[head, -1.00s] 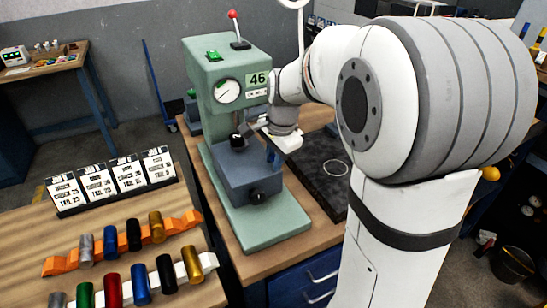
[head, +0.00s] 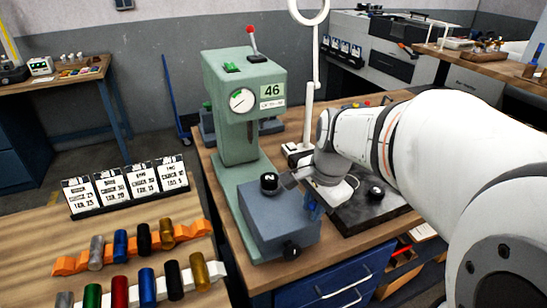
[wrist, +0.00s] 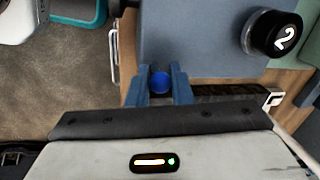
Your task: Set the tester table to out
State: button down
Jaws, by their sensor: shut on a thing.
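The green tester (head: 236,110) stands on the wooden bench with a round gauge and a "46" plate. Its blue-grey table (head: 270,228) sits at the front of the green base, clear of the column and the spindle. A black cylinder marked 2 (head: 269,185) stands on the table and also shows in the wrist view (wrist: 274,34). My gripper (head: 313,206) is at the table's right side. In the wrist view my gripper (wrist: 160,88) has its blue fingers closed around a round blue knob (wrist: 160,81) at the table's edge.
A black knob (head: 291,250) sticks out of the table's front. A dark slab (head: 365,215) with another black piece (head: 375,194) lies right of the tester. Cards (head: 127,187) and coloured cylinders on racks (head: 150,262) stand at left.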

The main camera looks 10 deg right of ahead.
jog(key=shift+s+f, duration=0.1)
jog(key=shift+s, duration=0.05)
jog(key=c, duration=1.3)
grip_release()
jog(key=shift+s, duration=0.15)
jog(key=shift+c, duration=0.2)
jog(key=shift+d+r, duration=0.1)
jog(key=shift+r, duration=0.15)
notch_tip(320, 180, up, 7)
jog(key=s, duration=0.1)
jog(key=shift+s+d+r, duration=0.15)
jog(key=shift+d, duration=0.1)
jog(key=s+a+f+n, duration=0.4)
jog(key=s+f+n, duration=0.3)
jog(key=n, duration=0.6)
jog(key=shift+a+f+n+t+h, duration=0.2)
jog(key=shift+f+n+t+h, duration=0.15)
jog(key=shift+f, duration=0.5)
